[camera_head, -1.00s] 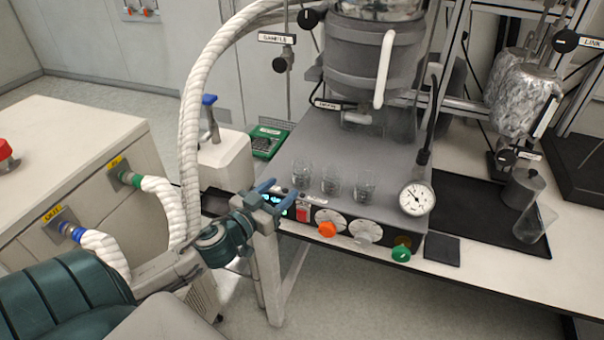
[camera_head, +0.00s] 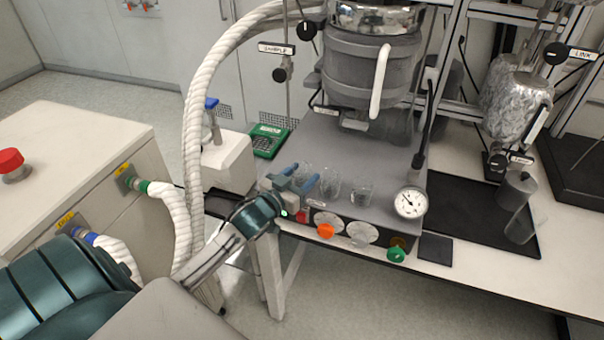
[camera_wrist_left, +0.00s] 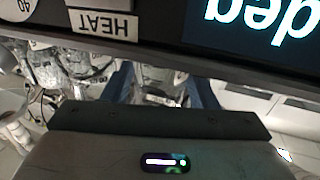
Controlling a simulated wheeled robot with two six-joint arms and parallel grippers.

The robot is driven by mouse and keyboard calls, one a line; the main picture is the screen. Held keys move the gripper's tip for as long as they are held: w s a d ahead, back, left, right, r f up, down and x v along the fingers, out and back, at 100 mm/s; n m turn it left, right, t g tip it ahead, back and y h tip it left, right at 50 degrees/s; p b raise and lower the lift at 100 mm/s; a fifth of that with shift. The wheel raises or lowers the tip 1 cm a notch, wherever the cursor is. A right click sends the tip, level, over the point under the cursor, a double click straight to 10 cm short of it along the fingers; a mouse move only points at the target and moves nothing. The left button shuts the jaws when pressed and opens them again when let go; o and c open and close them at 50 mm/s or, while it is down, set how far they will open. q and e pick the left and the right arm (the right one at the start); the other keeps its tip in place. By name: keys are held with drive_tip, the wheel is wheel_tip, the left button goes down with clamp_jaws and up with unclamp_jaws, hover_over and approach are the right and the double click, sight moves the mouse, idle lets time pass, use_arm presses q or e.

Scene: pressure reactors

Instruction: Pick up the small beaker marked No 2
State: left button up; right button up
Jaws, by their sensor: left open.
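Three small clear glass beakers stand in a row on the grey top of the reactor unit: a left one (camera_head: 304,171), a middle one (camera_head: 330,186) and a right one (camera_head: 361,194). I cannot read their numbers. My left gripper (camera_head: 300,177) is open at the front edge of the unit, by the left beaker, and partly hides it. In the left wrist view, a glass beaker (camera_wrist_left: 160,78) shows between the two blue fingers of the left gripper (camera_wrist_left: 161,88); I cannot tell whether they touch it. My right gripper is not in view.
The front panel has an orange knob (camera_head: 326,231) and a green knob (camera_head: 396,254). A round gauge (camera_head: 410,202) stands right of the beakers. The large reactor vessel (camera_head: 368,65) rises behind them. A white hose (camera_head: 193,130) runs left of my gripper.

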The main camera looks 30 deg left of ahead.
use_arm(q)
drive_tip(key=shift+w+d, duration=0.1)
drive_tip(key=shift+w, duration=1.05)
drive_tip(key=c, duration=0.7)
drive_tip(key=shift+c, duration=0.2)
